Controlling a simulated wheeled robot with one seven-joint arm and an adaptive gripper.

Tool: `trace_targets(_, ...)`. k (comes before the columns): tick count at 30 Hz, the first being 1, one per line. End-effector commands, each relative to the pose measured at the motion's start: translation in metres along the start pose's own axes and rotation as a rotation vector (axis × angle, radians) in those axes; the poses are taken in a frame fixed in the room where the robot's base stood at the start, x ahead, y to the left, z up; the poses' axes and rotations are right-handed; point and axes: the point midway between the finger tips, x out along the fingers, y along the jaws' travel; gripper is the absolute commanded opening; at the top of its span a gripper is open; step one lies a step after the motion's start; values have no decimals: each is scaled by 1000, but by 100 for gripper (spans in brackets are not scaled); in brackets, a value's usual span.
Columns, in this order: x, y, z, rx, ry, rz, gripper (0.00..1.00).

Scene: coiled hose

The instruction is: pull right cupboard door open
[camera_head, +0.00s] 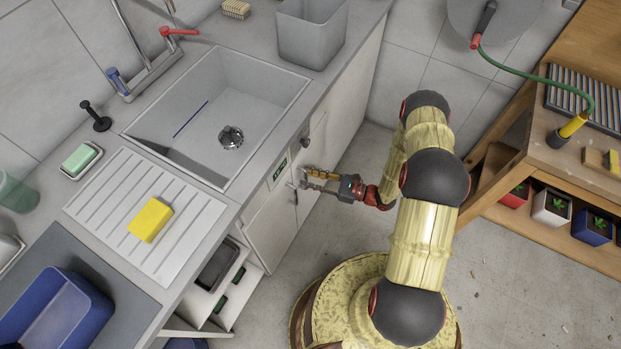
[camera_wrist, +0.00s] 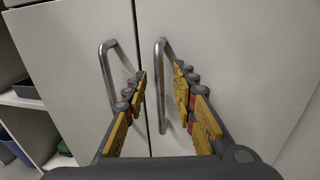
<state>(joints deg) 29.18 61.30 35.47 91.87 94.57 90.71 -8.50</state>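The right cupboard door (camera_wrist: 240,70) is white and looks closed, its edge along a narrow seam beside the left door (camera_wrist: 70,85). Its upright metal bar handle (camera_wrist: 161,100) shows in the wrist view, just right of the seam. The left door has a similar handle (camera_wrist: 108,75). My gripper (camera_wrist: 161,75) is open, its yellow-padded fingers on either side of the right handle, with visible gaps. The left finger lies between the two handles. In the head view my gripper (camera_head: 303,179) is at the cupboard front below the sink, covering part of the handles.
The sink (camera_head: 225,110) and counter stand above the doors. Open shelves (camera_head: 215,285) lie left of the cupboard. A wooden bench (camera_head: 590,155) with potted plants and a green hose (camera_head: 535,78) stands at right. Bare floor (camera_head: 500,265) lies between.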

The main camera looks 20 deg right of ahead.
Motion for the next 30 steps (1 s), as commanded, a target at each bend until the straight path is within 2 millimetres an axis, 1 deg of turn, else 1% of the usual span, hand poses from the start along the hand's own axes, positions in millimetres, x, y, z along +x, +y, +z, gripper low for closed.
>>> trace_targets(4, 0, 0, 0, 0, 0, 0, 27)
trace_targets(18, 0, 0, 0, 0, 0, 1, 0)
trace_targets(30, 0, 0, 0, 0, 0, 1, 0)
